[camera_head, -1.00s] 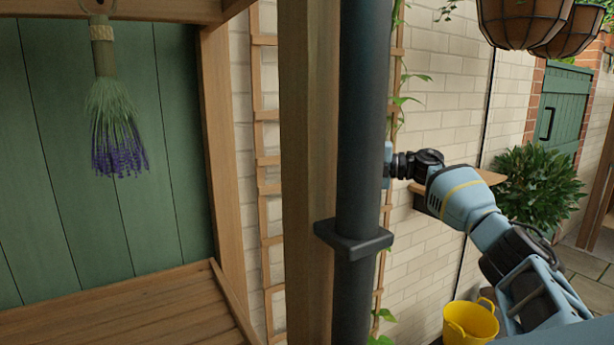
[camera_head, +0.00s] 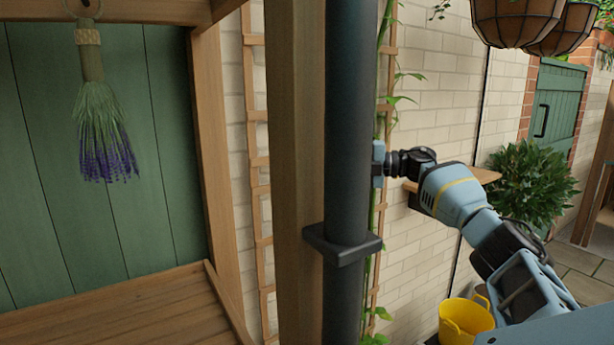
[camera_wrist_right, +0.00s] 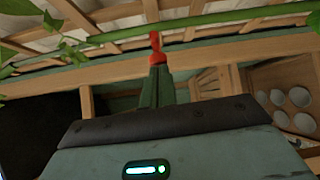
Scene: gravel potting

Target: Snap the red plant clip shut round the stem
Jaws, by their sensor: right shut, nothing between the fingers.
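The red plant clip (camera_wrist_right: 156,46) shows in the right wrist view at the green stem (camera_wrist_right: 205,24), which runs across the top of that view. The clip touches or overlaps the stem; I cannot tell whether its loop is closed. My right gripper (camera_wrist_right: 157,70) is shut, with its fingertips right at the clip's lower end and nothing held between them. In the head view the stem (camera_head: 384,30) climbs behind the dark downpipe (camera_head: 347,120). The downpipe hides the right fingertips and the clip there. My left gripper is not in view.
A wooden post (camera_head: 293,150) and the downpipe with its bracket (camera_head: 343,243) stand in front of the stem. A wooden trellis (camera_head: 258,145) is on the brick wall. A small shelf (camera_head: 480,176), a yellow bucket (camera_head: 466,318) and hanging baskets (camera_head: 515,22) are to the right.

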